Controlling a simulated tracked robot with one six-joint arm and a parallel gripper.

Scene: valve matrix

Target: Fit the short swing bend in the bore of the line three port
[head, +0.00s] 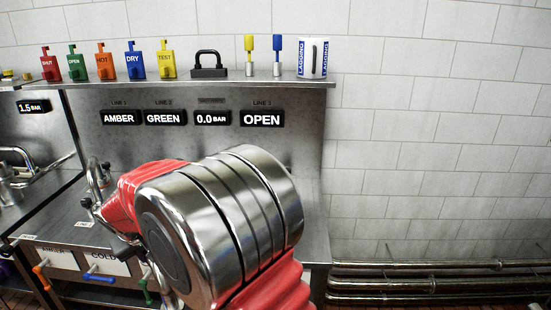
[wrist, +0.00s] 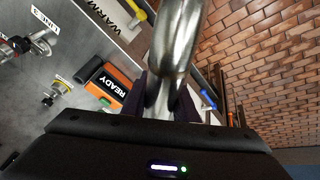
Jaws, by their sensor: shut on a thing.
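A curved, polished metal pipe piece, which I take as the short swing bend (wrist: 178,40), stands up between the dark jaws of my gripper (wrist: 162,100) in the wrist view. The jaws are shut on it, and its far end runs out of the top of the frame. A metal port fitting (wrist: 14,47) with some red shows at the left edge, beside an upside-down label that seems to read LINE 3. The bend is apart from this fitting. In the head view my arm covers the bench middle, and I cannot make out gripper or bend there.
An orange READY box (wrist: 113,85) and another fitting (wrist: 60,90) stand on the steel bench (wrist: 95,50). A WARM label (wrist: 103,12) and coloured handles line the bench edge. Behind are a shelf (head: 190,83) with coloured tags and an OPEN display (head: 262,118) under LINE 3.

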